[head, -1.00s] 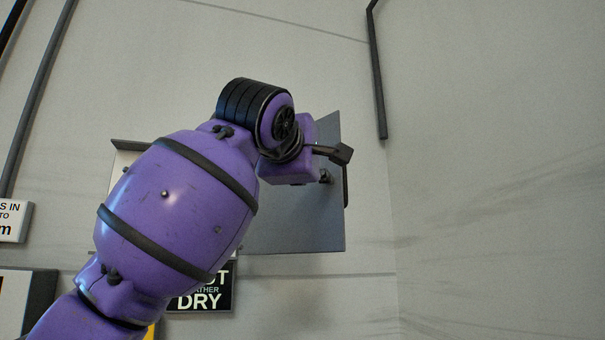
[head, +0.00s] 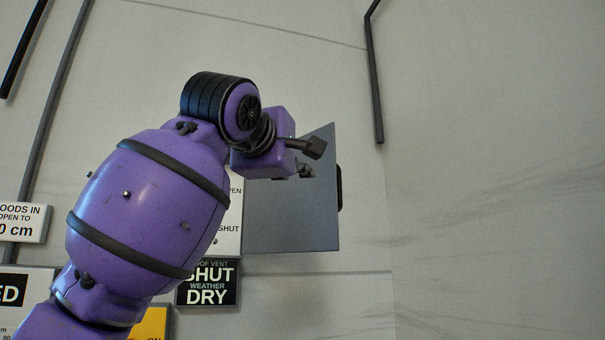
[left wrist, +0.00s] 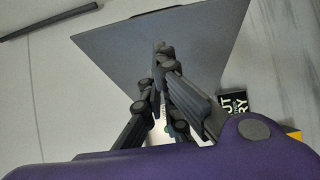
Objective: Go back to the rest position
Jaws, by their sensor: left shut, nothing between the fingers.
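My left arm comes in from the lower left in the head view, purple with black bands. My left gripper (head: 312,150) is at the end of it, in front of a grey panel (head: 290,222) with a dark handle at its right edge. The gripper is shut and empty. In the left wrist view its dark fingers (left wrist: 160,55) are together, with the grey panel (left wrist: 205,35) behind them. I cannot tell whether the fingertips touch the panel. My right gripper is not in view.
A black sign reading SHUT and DRY (head: 208,283) hangs below the panel. A white sign (head: 20,222) and dark pipes (head: 58,110) are on the wall at the left. A dark bent pipe (head: 375,90) runs down right of the panel. The wall further right is bare.

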